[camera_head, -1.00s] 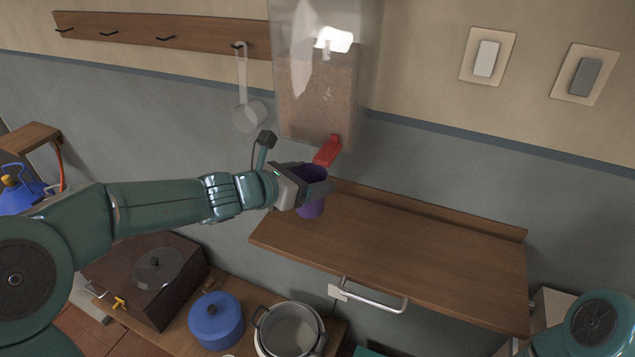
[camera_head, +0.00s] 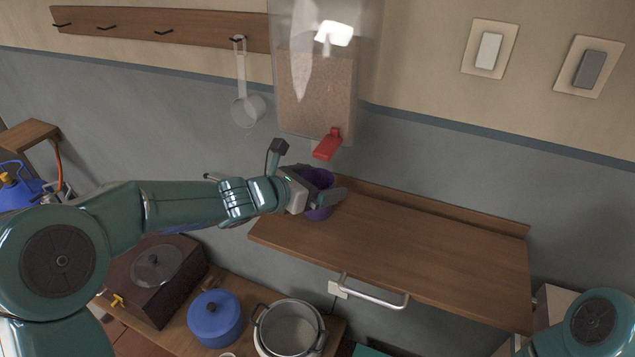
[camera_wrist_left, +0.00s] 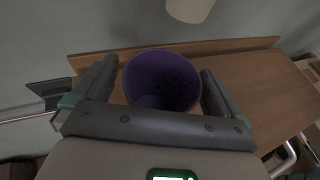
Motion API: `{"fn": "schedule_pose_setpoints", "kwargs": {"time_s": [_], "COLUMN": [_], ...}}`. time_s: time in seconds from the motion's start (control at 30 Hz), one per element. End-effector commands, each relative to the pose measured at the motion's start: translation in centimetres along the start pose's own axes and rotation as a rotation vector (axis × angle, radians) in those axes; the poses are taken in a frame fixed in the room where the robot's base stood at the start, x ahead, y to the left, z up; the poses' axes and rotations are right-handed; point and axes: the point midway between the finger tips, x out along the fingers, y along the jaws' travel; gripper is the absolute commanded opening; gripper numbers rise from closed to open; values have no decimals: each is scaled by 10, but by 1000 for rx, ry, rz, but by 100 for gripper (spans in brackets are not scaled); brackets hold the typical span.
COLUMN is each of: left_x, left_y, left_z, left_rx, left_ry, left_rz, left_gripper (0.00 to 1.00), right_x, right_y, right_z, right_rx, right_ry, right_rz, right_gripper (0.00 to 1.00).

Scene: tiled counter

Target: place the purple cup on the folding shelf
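The purple cup (camera_head: 319,212) is upright at the left end of the brown wooden folding shelf (camera_head: 420,250), and its base appears to rest on the board. In the left wrist view the cup (camera_wrist_left: 162,82) shows its open, empty-looking mouth. My left gripper (camera_head: 325,188) is around the cup, one finger on each side. In the wrist view the fingers (camera_wrist_left: 160,75) are spread, with narrow gaps between them and the cup wall. The shelf (camera_wrist_left: 250,85) also shows behind the cup there. My right arm shows at the lower right, but its gripper is out of view.
A clear dispenser (camera_head: 315,90) with a red lever (camera_head: 327,144) hangs just above the cup. A ladle (camera_head: 246,105) hangs to its left. Below stand a blue pot (camera_head: 216,318) and a metal pot (camera_head: 290,328). The shelf's middle and right are bare.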

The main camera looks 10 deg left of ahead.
Motion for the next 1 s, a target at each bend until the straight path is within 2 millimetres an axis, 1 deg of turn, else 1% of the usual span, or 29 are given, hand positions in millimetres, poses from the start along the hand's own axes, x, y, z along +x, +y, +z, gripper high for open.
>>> {"fn": "schedule_pose_setpoints", "kwargs": {"time_s": [0.17,0.23,0.27,0.37,0.6,0.7,0.83,1.0], "left_x": [-1,-2,-5,-24,-81,-100,-115,-122], "left_y": [0,0,1,2,2,1,1,0], "left_z": [2,6,5,4,5,5,4,3], "left_rx": [0,0,0,2,1,1,0,-1], "left_ry": [0,0,-1,-2,-2,-1,-1,1], "left_rz": [0,0,1,4,4,4,2,0], "left_gripper": [100,100,100,100,100,100,100,100], "right_x": [-2,-7,-5,-3,-6,-7,-8,-9], "right_y": [-1,-2,-2,-1,-2,-3,-3,-3], "right_z": [0,0,0,0,0,0,0,0], "right_rx": [0,0,0,0,0,0,0,0], "right_ry": [0,0,0,0,0,0,0,0], "right_rz": [0,0,0,0,0,0,0,0], "right_gripper": [38,38,38,38,38,38,38,38]}}
